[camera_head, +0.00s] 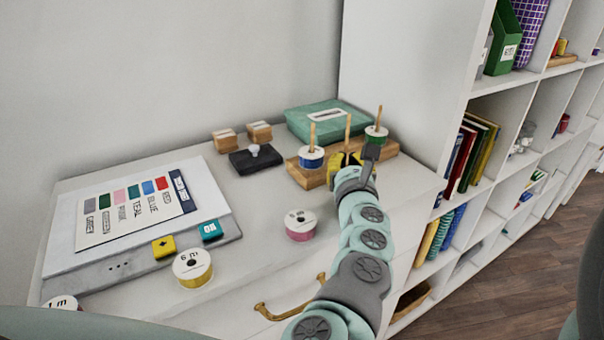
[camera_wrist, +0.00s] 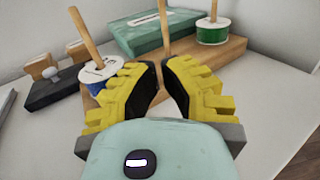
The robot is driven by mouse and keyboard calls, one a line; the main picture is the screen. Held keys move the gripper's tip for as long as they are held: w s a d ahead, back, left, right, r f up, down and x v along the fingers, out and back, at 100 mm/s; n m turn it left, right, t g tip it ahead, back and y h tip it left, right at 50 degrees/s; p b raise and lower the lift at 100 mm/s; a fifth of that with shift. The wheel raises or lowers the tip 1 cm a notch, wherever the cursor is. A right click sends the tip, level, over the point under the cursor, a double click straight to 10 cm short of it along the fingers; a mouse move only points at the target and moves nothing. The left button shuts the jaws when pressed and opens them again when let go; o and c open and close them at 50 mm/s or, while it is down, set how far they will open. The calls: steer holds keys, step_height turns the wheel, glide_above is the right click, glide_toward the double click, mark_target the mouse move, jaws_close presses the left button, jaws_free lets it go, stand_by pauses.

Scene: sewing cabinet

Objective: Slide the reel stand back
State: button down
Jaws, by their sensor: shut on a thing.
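The reel stand (camera_head: 310,179) is a wooden base with three upright pegs, on the cabinet top in front of the teal box. A blue-banded reel (camera_head: 311,158) sits on its left peg and a green reel (camera_head: 376,135) on its right peg. The middle peg (camera_head: 347,131) shows no reel above the fingers. My gripper (camera_head: 349,162) is at the stand's middle. In the wrist view, its yellow fingers (camera_wrist: 162,72) are shut around the lower part of the middle peg (camera_wrist: 164,22). The fingers hide the exact contact.
The teal box (camera_head: 328,119) lies behind the stand. Wooden stamps (camera_head: 225,140) and a black pad (camera_head: 255,159) are to its left. A pink reel (camera_head: 300,224) and a yellow reel (camera_head: 192,268) stand in front. A colour chart (camera_head: 128,205) lies left. The right cabinet top is clear.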

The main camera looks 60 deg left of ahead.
steer(key=shift+s+d+r, duration=0.2)
steer(key=shift+s+d, duration=0.05)
steer(key=shift+p+v, duration=0.65)
steer(key=shift+v, duration=2.7)
steer(key=shift+w, duration=0.1)
